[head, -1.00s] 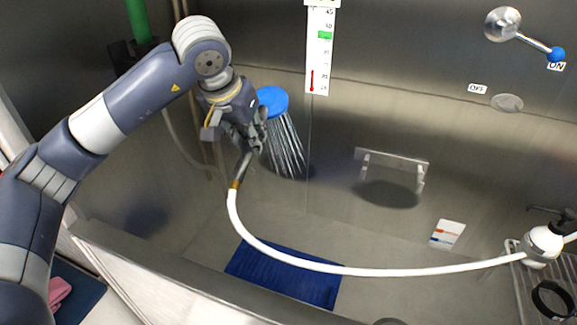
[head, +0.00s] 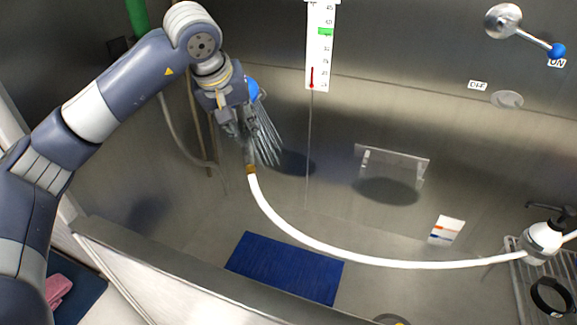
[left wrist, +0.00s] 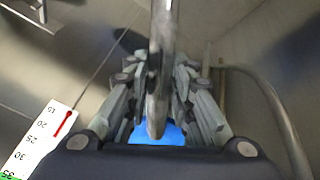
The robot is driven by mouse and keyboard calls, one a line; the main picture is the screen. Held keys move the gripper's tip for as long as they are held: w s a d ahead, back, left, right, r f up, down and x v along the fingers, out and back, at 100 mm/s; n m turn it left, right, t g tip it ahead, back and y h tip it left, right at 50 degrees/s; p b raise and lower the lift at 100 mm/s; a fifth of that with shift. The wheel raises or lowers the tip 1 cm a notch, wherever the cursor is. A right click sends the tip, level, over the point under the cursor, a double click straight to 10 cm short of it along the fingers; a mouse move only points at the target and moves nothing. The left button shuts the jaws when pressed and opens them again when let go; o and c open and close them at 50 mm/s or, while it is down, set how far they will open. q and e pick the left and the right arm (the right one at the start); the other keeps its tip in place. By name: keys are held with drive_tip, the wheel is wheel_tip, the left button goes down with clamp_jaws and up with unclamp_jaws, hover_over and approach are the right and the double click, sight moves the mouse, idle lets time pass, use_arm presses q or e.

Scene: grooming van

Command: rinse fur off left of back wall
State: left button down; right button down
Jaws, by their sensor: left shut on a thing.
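My left gripper (head: 240,125) is shut on the handle of the shower head (head: 253,89), whose blue face shows behind the fingers. In the left wrist view the metal handle (left wrist: 160,75) runs between the fingers, with some blue of the head below. Water streams (head: 265,140) fall from the head, down and slightly right, in front of the back wall (head: 345,125). A white hose (head: 330,258) hangs from the handle and runs right across the tub. I cannot make out fur on the wall. My right gripper is out of view.
A blue mat (head: 285,268) lies on the tub floor. A wall bracket (head: 392,158), a thermometer strip (head: 319,50) and a blue-knobbed lever (head: 557,51) by the ON label are on the back wall. A wire rack (head: 525,285) with a pump bottle (head: 541,240) stands right. The tub's front rim (head: 150,270) crosses below my arm.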

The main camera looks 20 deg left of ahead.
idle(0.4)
use_arm(q)
drive_tip(key=shift+d, duration=0.6)
drive_tip(key=shift+a, duration=0.1)
drive_tip(key=shift+a, duration=0.55)
drive_tip(key=shift+d, duration=0.2)
drive_tip(key=shift+d, duration=0.45)
